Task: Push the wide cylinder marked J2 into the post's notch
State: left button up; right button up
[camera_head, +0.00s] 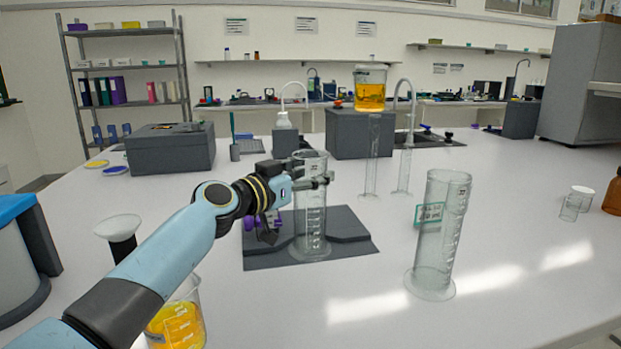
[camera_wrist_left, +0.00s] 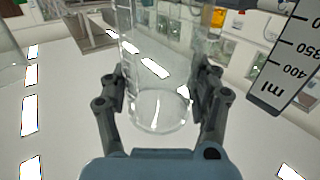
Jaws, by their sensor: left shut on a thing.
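A clear, wide graduated cylinder (camera_head: 312,222) stands upright on or just above a dark grey base plate (camera_head: 262,262) with raised parts on both sides. My left gripper (camera_head: 314,182) is shut around its upper part. In the left wrist view the clear cylinder (camera_wrist_left: 160,110) sits between both fingers of the left gripper (camera_wrist_left: 160,92). Another clear cylinder (camera_head: 440,240), with a green-edged label, stands upright and slightly tilted-looking at the right. I cannot read J2 on either one. The post and its notch are not clearly seen; my arm and the held cylinder may cover them. My right gripper is not in view.
A beaker of yellow liquid (camera_head: 178,322) stands under my left forearm. Two slim clear cylinders (camera_head: 372,160) stand behind the plate. A grey box (camera_head: 170,150) is at back left, and small clear vessels (camera_head: 572,205) are at far right. The table front centre is clear.

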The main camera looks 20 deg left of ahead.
pick_arm(q)
jog(key=o, duration=1.5)
jog(key=shift+f, duration=0.1)
jog(key=shift+o, duration=0.2)
